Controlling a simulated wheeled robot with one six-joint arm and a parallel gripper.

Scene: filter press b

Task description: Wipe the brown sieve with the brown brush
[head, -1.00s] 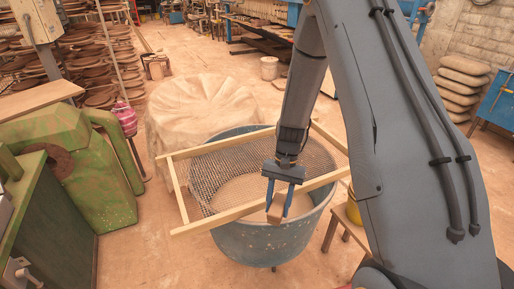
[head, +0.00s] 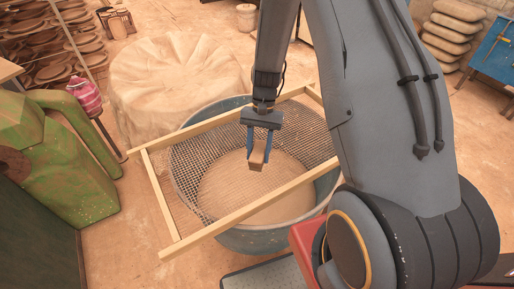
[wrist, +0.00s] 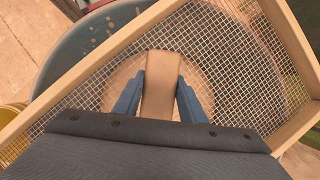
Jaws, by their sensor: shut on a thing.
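The sieve (head: 232,217) is a light wooden frame with brown wire mesh, lying across the top of a blue-grey tub (head: 262,240). My gripper (head: 259,161) points down over the mesh, inside the frame. It is shut on a tan-brown block, the brush (head: 257,160). In the wrist view the brush (wrist: 160,85) sits between the two blue fingers, with the mesh (wrist: 215,60) behind it. I see no bristles. I cannot tell whether the brush touches the mesh. My arm covers the sieve's right end in the head view.
A cloth-covered round thing (head: 180,80) stands behind the tub. A yellow thing (wrist: 12,120) shows at the wrist view's left edge. Open floor lies at front left.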

